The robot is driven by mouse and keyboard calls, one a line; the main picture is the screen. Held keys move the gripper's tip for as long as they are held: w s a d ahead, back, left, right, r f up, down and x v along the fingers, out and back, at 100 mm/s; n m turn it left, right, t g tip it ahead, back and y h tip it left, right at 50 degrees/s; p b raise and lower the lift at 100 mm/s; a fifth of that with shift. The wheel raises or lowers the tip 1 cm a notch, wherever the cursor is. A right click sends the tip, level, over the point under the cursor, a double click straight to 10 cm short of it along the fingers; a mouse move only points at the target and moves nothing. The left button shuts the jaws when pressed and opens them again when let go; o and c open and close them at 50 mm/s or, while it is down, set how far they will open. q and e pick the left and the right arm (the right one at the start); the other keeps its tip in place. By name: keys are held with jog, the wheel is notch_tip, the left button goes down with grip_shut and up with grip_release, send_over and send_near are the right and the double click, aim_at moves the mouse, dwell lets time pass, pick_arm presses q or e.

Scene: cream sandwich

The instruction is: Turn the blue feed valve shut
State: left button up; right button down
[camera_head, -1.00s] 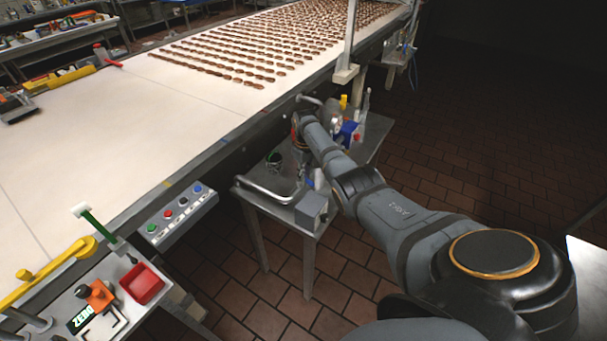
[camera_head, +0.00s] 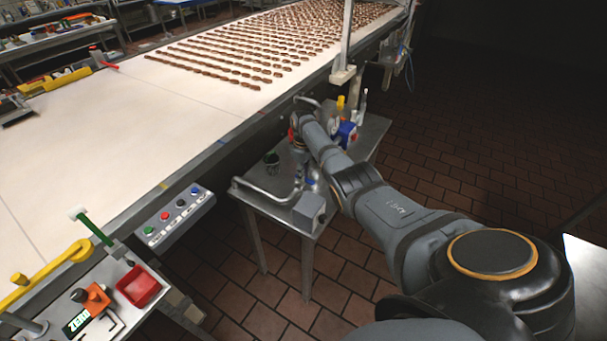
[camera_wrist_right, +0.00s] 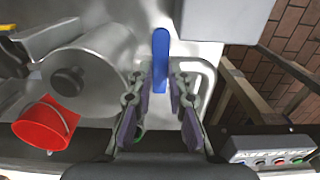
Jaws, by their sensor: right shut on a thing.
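The blue feed valve handle (camera_wrist_right: 160,58) shows in the right wrist view as a blue lever lying lengthwise up the picture. Its near end is between the fingers of my right gripper (camera_wrist_right: 160,84), which is shut on it. In the head view only a small blue bit of the valve (camera_head: 310,182) shows beside the pipe. There my right gripper (camera_head: 305,172) is low over the small metal table, partly hidden by its own wrist. How far the handle is turned cannot be told. My left gripper is in neither view.
A bent metal pipe (camera_head: 268,192) and a grey box (camera_head: 310,210) sit at the table's near edge. The conveyor (camera_head: 110,120) runs along the left. Tiled floor lies open on the right.

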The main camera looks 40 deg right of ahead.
jog(key=c, duration=1.3)
grip_release()
notch_tip(320, 180, up, 12)
jog(key=shift+r, duration=0.1)
